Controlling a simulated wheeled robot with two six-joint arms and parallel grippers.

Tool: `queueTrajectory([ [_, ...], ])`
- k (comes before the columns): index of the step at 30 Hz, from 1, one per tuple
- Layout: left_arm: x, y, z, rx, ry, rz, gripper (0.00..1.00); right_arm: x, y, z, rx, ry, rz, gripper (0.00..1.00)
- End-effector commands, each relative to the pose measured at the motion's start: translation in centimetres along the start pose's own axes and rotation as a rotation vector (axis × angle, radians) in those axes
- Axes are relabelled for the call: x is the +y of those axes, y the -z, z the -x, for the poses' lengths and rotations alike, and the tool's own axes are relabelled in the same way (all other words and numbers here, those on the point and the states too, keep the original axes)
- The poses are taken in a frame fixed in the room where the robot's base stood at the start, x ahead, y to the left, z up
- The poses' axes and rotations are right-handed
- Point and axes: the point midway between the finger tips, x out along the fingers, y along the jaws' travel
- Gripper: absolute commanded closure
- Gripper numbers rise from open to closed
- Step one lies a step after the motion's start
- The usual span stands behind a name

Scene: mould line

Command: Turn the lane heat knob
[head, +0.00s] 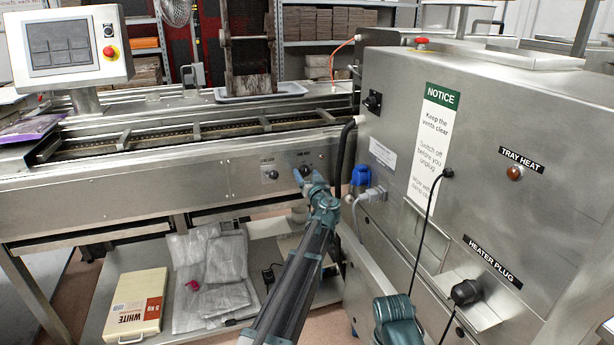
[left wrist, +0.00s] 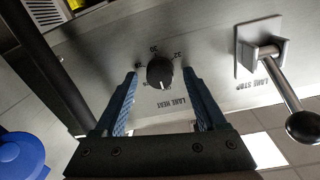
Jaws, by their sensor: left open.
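The lane heat knob (left wrist: 160,72) is a round black knob on the steel front panel of the line, with a pale pointer mark. Its label and scale numbers are printed around it and look upside down in the left wrist view. In the head view the knob (head: 305,170) is partly covered by my left gripper (head: 310,180). In the left wrist view my left gripper's fingers are open on either side of the knob, with a visible gap to it on both sides. My right gripper is not recognisable in either view.
The lane stop lever (left wrist: 290,112) with its dark ball end sticks out beside the knob. A steel heater cabinet (head: 480,120) stands close on the right, with a blue plug (head: 361,176) near the arm. A shelf below holds plastic bags (head: 212,262) and a box (head: 135,303).

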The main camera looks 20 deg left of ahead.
Motion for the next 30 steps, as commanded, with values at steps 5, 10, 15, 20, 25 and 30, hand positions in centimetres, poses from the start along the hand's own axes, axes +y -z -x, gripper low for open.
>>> queueTrajectory([
  [5,-0.03,-0.01,-0.06,0.000,0.000,0.000,0.27,0.00,0.00,0.00,0.000,0.000,0.000,0.50],
  [10,-0.02,0.00,-0.04,0.000,0.000,0.000,0.43,0.00,0.00,0.00,0.000,0.000,0.000,0.50],
  [15,-0.02,0.00,-0.03,0.000,0.000,0.000,0.74,0.00,0.00,0.00,0.000,0.000,0.000,0.50],
  [20,-0.01,0.00,-0.03,0.000,0.000,0.000,1.00,0.00,0.00,0.00,0.000,0.000,0.000,0.50],
  [25,-0.01,0.00,-0.02,0.000,0.000,-0.003,1.00,0.00,0.00,0.01,0.000,0.000,0.000,0.50],
  [30,-0.01,0.02,-0.02,-0.002,0.000,-0.040,1.00,0.01,0.00,0.07,0.000,0.000,0.000,0.50],
])
